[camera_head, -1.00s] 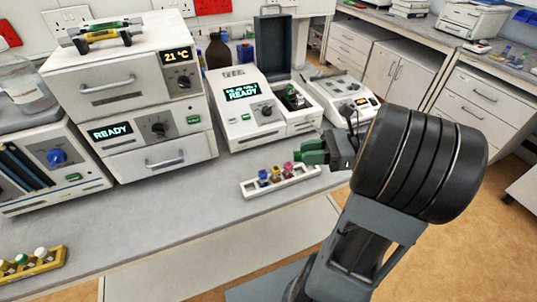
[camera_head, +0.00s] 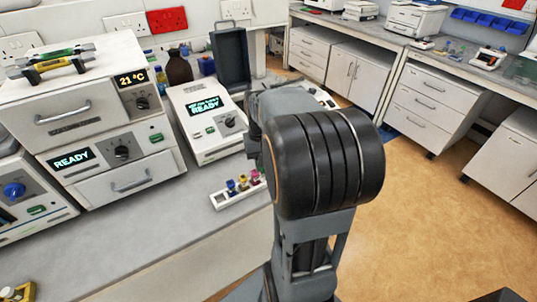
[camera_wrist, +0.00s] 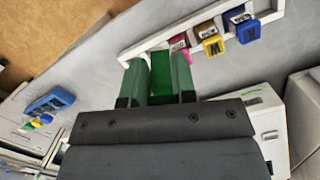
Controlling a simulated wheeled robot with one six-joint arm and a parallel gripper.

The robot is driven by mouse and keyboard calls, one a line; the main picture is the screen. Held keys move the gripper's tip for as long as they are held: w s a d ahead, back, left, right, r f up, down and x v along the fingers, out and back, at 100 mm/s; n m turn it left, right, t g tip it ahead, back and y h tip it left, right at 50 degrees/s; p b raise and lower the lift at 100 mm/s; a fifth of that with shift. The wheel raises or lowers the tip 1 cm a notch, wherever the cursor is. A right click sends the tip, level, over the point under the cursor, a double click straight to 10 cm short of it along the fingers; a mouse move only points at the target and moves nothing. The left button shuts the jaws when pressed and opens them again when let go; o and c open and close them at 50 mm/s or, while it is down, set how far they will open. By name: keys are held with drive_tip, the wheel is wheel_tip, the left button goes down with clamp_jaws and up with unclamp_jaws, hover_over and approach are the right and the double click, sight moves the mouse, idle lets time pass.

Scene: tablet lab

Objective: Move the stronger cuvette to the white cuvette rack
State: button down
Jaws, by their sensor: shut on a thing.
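The white cuvette rack (camera_head: 226,200) lies on the bench in the head view, left of my arm. It holds a blue cuvette (camera_head: 231,187), a yellow cuvette (camera_head: 243,183) and a magenta cuvette (camera_head: 255,177). In the wrist view the rack (camera_wrist: 150,43) crosses the top, with the blue (camera_wrist: 248,32), yellow (camera_wrist: 213,46) and magenta (camera_wrist: 182,40) cuvettes at its right part. My gripper (camera_wrist: 160,75) is shut on a green cuvette (camera_wrist: 161,77) between its green fingers, close to the rack in the picture. In the head view my arm hides the gripper. I cannot tell which cuvette is stronger.
An instrument with a READY display (camera_head: 206,106) stands behind the rack. Stacked units (camera_head: 85,120) stand to the left on the bench. The bench front (camera_head: 150,240) is clear. Cabinets (camera_head: 430,95) stand across open floor on the right.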

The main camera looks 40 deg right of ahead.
drive_tip(key=shift+w+d+f+n+t+h+b, duration=0.2)
drive_tip(key=shift+d+f+n+t+b, duration=0.35)
drive_tip(key=shift+f+b, duration=0.45)
drive_tip(key=shift+w+d+f+n+t+h+b, duration=0.1)
drive_tip(key=shift+w+d+f+n+t+b, duration=0.2)
drive_tip(key=shift+f+n+t+b, duration=0.7)
drive_tip(key=shift+w+d+f+n+t+h+b, duration=0.1)
drive_tip(key=shift+d+f+n+b, duration=0.15)
drive_tip(key=shift+d+f+b, duration=0.75)
drive_tip(key=shift+a+f, duration=0.5)
drive_tip(key=shift+f, duration=0.35)
drive_tip(key=c, duration=0.8)
unclamp_jaws()
drive_tip(key=shift+c, duration=0.2)
